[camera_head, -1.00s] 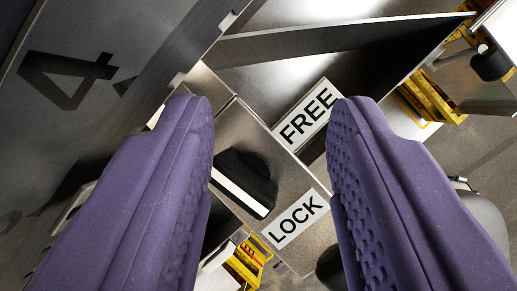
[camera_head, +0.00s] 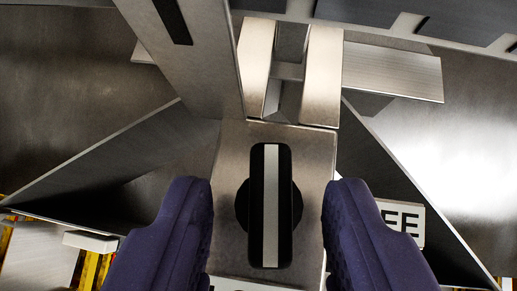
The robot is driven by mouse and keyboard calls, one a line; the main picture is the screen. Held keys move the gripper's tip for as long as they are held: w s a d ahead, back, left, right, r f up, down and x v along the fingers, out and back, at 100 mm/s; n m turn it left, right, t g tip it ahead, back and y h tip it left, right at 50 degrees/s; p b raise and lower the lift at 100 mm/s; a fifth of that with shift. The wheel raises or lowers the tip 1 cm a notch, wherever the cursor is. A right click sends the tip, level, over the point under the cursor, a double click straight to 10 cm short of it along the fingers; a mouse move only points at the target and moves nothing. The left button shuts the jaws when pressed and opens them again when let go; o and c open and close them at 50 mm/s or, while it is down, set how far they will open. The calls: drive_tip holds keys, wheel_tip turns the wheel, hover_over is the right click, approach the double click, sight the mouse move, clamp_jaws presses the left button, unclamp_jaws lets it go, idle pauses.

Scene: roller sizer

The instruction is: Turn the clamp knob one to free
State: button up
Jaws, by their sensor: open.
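The clamp knob (camera_head: 270,205) is a black bar handle with a pale stripe, on a round black base on a metal plate (camera_head: 315,150). The bar stands upright in the picture, its lower end towards a white label (camera_head: 245,285) mostly cut off by the bottom edge. The FREE label (camera_head: 408,217) is right of the plate, with only its last letters showing past my right finger. My gripper (camera_head: 268,192) is open, one purple finger on each side of the knob. Gaps show between the knob and both fingers; depth to it is unclear.
A slanted metal bar (camera_head: 195,55) comes down from the upper left, close to the plate. Two upright metal blocks (camera_head: 322,75) stand just beyond the plate. Sloping metal sheets (camera_head: 110,165) lie to either side, with yellow parts at the lower left.

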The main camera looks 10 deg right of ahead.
sight(270, 204)
drive_tip(key=shift+x, duration=1.3)
drive_tip(key=shift+c, duration=0.4)
clamp_jaws()
drive_tip(key=shift+r, duration=0.1)
